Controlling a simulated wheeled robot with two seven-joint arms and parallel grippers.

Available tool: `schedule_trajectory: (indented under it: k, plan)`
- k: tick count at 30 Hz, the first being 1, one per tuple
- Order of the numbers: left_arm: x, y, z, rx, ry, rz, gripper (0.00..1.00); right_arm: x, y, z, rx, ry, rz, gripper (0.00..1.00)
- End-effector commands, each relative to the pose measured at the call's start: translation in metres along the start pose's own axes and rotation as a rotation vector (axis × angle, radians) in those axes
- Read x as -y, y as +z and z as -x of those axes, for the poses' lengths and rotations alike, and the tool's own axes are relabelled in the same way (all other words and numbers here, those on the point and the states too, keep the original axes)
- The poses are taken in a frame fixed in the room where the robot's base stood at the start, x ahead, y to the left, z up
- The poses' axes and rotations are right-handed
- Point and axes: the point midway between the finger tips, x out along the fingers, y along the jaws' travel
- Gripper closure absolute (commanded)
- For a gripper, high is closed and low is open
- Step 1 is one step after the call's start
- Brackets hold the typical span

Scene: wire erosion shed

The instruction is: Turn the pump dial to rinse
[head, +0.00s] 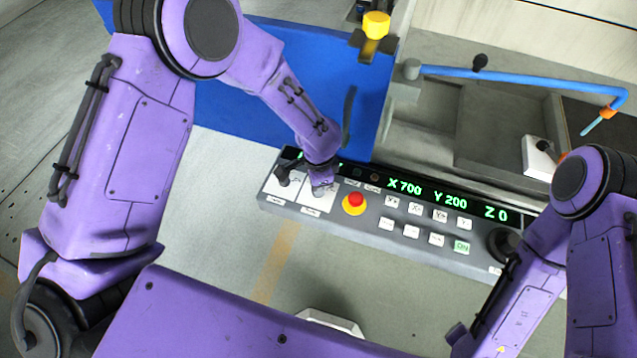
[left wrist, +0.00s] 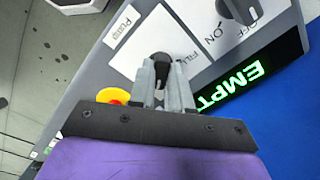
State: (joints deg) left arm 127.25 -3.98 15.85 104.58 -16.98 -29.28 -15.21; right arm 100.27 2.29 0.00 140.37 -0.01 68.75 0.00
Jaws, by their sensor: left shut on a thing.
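The pump dial (left wrist: 161,60) is a black knob on a white plate (left wrist: 150,35) tagged PUMP. In the left wrist view it sits between the fingertips of my left gripper (left wrist: 162,80), which is shut on it. The word FILL shows beside it; other marks and its pointer are hidden by the fingers. In the head view my left gripper (head: 322,188) reaches down onto the control panel (head: 375,222), left of the red stop button, and mostly covers the dial. My right arm is at the right; its gripper is not in view.
A second black dial (head: 283,177), with OFF and ON marks, stands close to the left. A red stop button (head: 355,199) with a yellow base is close to the right. The green display (left wrist: 238,85) partly reads EMPT. White keys and a black knob (head: 503,243) lie farther right.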

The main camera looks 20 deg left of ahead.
Motion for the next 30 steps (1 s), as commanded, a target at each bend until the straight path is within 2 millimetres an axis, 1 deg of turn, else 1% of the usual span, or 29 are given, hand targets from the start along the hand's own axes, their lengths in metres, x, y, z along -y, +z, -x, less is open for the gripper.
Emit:
schedule_trajectory:
  k: [2, 3, 4, 5, 13, 16, 17, 24, 27, 30]
  plan:
    - [0.000, -0.001, 0.001, -0.001, -0.002, -0.004, 1.00, 0.000, 0.000, 0.000, 0.000, 0.000, 0.000, 0.43]
    - [0.000, -0.001, 0.001, -0.001, -0.002, -0.004, 0.69, 0.000, 0.000, 0.000, 0.000, 0.000, 0.000, 0.43]
    - [0.000, -0.001, 0.001, -0.001, -0.002, -0.003, 0.59, 0.000, 0.000, 0.000, 0.000, 0.000, 0.000, 0.43]
    - [0.000, -0.001, 0.001, -0.001, -0.001, -0.003, 0.56, 0.000, 0.000, 0.000, 0.000, 0.000, 0.000, 0.43]
    - [0.000, 0.000, 0.001, 0.000, -0.001, -0.001, 0.56, 0.000, 0.000, 0.000, 0.000, 0.000, 0.000, 0.43]
    - [0.001, -0.001, 0.011, -0.003, -0.003, 0.000, 0.56, 0.000, 0.001, -0.002, 0.000, 0.000, 0.000, 0.43]
    - [0.001, -0.001, 0.016, -0.003, -0.004, -0.001, 0.56, 0.000, 0.002, -0.004, 0.000, 0.000, 0.000, 0.43]
    - [0.001, -0.001, 0.073, -0.004, -0.004, -0.001, 0.56, 0.001, 0.005, -0.011, 0.000, 0.000, 0.000, 0.43]
    - [0.001, -0.001, 0.091, -0.004, -0.004, -0.001, 0.56, 0.001, 0.005, -0.013, 0.000, 0.000, 0.000, 0.43]
    - [0.001, -0.001, 0.102, -0.002, -0.002, -0.001, 0.56, 0.001, 0.005, -0.013, 0.000, 0.000, 0.000, 0.43]
